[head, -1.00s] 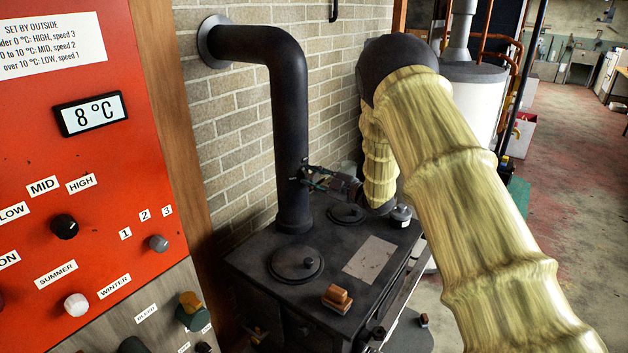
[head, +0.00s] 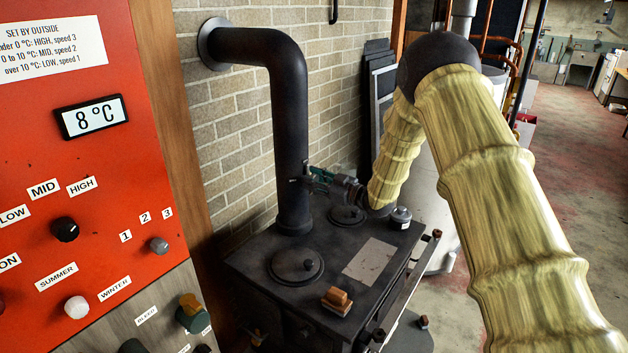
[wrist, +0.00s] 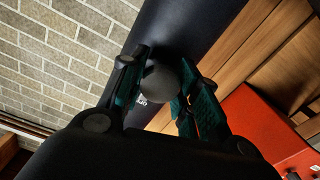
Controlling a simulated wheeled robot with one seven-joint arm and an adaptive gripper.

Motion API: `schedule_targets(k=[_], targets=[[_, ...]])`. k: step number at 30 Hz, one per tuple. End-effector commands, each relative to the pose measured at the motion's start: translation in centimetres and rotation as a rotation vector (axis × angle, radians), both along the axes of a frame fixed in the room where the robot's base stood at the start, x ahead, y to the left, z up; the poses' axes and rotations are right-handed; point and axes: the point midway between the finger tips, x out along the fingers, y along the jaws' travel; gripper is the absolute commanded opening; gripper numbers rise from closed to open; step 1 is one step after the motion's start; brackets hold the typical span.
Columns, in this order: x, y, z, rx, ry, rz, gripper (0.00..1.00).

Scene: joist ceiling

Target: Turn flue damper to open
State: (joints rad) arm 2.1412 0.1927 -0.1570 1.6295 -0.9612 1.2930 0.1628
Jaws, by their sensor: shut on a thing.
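The black flue pipe (head: 290,120) rises from the stove top (head: 335,235), bends, and enters the brick wall in the head view. It also shows as a dark diagonal tube in the wrist view (wrist: 200,25). The flue damper's dark rounded knob (wrist: 162,83) stands out from the pipe between my fingers in the wrist view. My gripper (head: 309,178) reaches the pipe's right side from the right and is shut on this knob. In the head view the fingers mostly hide the knob, and I cannot read the damper's position.
A red control panel (head: 60,150) with knobs and an 8 °C display fills the left. The stove top holds a round lid (head: 296,266), a brown block (head: 337,300) and a small canister (head: 400,217). A white tank stands behind my arm; open floor lies right.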

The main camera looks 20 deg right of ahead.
Motion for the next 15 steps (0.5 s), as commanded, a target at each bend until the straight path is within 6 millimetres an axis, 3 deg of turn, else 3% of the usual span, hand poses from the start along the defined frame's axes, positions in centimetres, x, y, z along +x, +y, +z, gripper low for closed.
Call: schedule_targets(k=[14, 15], targets=[[0.03, -0.11, 0.04, 0.011, 0.008, -0.002, 0.08], [0.03, -0.1, 0.05, 0.011, 0.008, -0.002, 0.35]])
